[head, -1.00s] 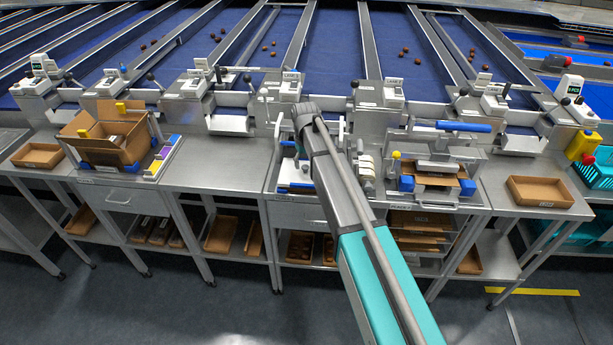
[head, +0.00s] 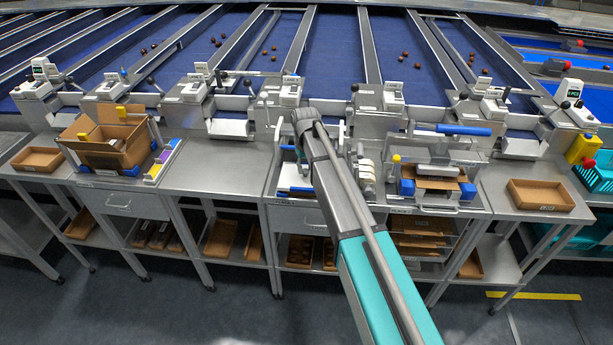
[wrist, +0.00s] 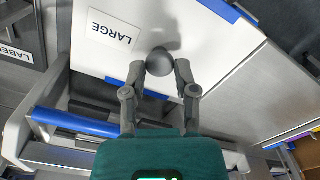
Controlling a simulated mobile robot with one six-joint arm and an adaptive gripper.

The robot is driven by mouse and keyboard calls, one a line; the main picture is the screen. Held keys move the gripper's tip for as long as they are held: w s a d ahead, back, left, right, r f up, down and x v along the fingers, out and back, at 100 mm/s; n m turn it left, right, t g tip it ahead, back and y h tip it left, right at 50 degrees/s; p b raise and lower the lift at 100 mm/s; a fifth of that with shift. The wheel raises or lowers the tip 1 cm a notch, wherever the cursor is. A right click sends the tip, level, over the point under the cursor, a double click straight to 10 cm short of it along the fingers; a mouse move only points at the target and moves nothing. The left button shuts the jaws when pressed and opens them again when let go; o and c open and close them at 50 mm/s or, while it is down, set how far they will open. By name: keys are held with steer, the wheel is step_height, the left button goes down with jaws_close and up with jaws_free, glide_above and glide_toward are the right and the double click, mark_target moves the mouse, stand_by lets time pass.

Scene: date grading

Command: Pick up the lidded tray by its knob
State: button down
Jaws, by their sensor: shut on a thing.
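The lidded tray has a white lid (wrist: 205,45) with a "LARGE" label (wrist: 113,30) and blue pieces at its edges in the wrist view. Its round dark knob (wrist: 159,60) stands on the lid. My gripper (wrist: 160,68) is shut on the knob, one finger on each side. In the head view my arm hides the gripper and the knob; only a part of the white lid (head: 288,178) shows left of the arm. I cannot tell whether the tray is resting or lifted.
A steel bench (head: 228,165) is clear left of my arm. A fixture with a blue-handled lever (head: 463,130) and a cardboard piece stands right. An open carton (head: 105,140) is far left, an empty brown tray (head: 540,195) far right. White rollers (head: 366,172) stand close beside my arm.

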steer(key=shift+r+p, duration=0.25)
steer(key=shift+p, duration=0.05)
steer(key=shift+r+p, duration=1.7)
steer(key=shift+r, duration=0.05)
stand_by(0.4)
